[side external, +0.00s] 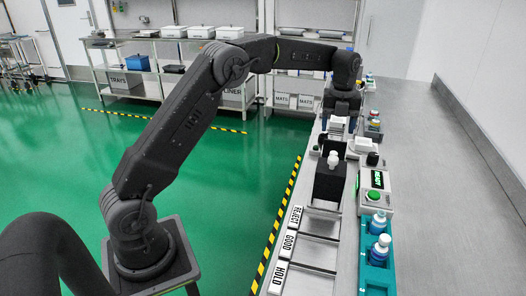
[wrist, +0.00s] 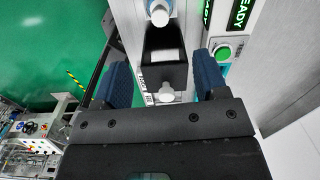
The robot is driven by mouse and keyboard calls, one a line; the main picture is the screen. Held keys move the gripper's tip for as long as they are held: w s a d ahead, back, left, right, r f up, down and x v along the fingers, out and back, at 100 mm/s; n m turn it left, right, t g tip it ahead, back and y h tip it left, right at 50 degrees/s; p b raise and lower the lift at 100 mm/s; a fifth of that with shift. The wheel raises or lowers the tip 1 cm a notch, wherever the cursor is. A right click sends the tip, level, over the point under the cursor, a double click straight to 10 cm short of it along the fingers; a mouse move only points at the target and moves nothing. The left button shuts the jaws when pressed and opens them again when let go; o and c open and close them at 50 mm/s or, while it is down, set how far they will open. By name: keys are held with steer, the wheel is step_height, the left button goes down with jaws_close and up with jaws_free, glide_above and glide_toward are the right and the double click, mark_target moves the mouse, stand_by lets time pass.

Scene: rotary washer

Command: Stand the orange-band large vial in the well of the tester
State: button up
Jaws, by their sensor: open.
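My gripper (wrist: 163,78) is open, its two blue fingers apart; in the side view it (side external: 341,108) points down over the far part of the bench strip. A white-capped vial (wrist: 166,92) shows between the fingers in the wrist view; whether it is level with them I cannot tell. Another white-capped vial (wrist: 158,13) stands at the top of that view. In the side view a white vial (side external: 333,158) stands upright at a black block (side external: 329,183). No orange band is clear on any vial. A box with a green button (side external: 375,195) and lit display stands beside the block; its well is not distinct.
A teal rack (side external: 377,270) holds white-capped vials with blue bands at front right. Several small vials stand on the bench (side external: 430,200) near the gripper's right. Plates labelled REJECT, GOOD and HOLD (side external: 279,278) line the front left edge. The bench's right side is clear.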

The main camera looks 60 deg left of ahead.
steer(key=s+d+r+n+t, duration=0.2)
steer(key=s+d+r+n, duration=0.2)
steer(key=s+r+n, duration=0.4)
steer(key=s+d+r+n+t, duration=0.1)
steer(key=s+d+r+n, duration=0.25)
steer(key=s+n, duration=0.45)
steer(key=s+d+f+n+t, duration=0.1)
steer(key=s+f+n, duration=0.1)
steer(key=s+n, duration=0.3)
steer(key=s+d+f+n+t, duration=0.1)
steer(key=s+n, duration=0.4)
steer(key=s, duration=0.9)
step_height(320, 180, down, 2)
steer(key=shift+d+f, duration=0.2)
steer(key=shift+d, duration=0.6)
